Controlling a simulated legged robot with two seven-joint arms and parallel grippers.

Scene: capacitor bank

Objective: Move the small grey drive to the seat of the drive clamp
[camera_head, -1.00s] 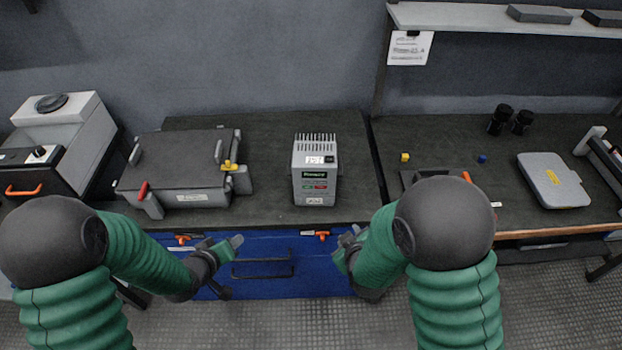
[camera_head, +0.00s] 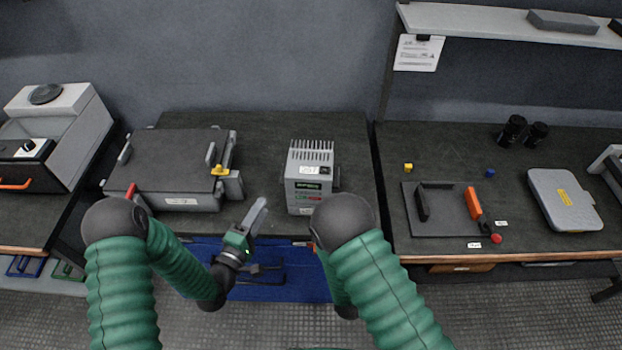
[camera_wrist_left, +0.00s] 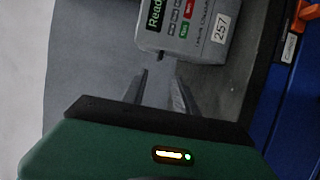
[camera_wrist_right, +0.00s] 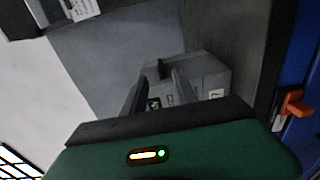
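The small grey drive (camera_head: 305,190) stands upright on the middle dark bench, with fins on top and a display and labels on its front. My left gripper (camera_head: 261,204) is just left of and in front of it, apart from it. In the left wrist view the gripper's fingers (camera_wrist_left: 160,80) are spread and empty, with the drive (camera_wrist_left: 190,28) ahead of them. My right gripper is hidden behind its arm in the head view. In the right wrist view its fingers (camera_wrist_right: 160,77) are spread before the drive (camera_wrist_right: 206,72). A dark plate with black and orange jaws (camera_head: 440,222), probably the drive clamp, lies on the right bench.
A large grey case (camera_head: 175,165) stands left of the drive. A grey flat case (camera_head: 564,199), a red knob (camera_head: 496,239) and small yellow (camera_head: 408,167) and blue (camera_head: 490,172) blocks are on the right bench. A shelf (camera_head: 500,22) overhangs its back.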

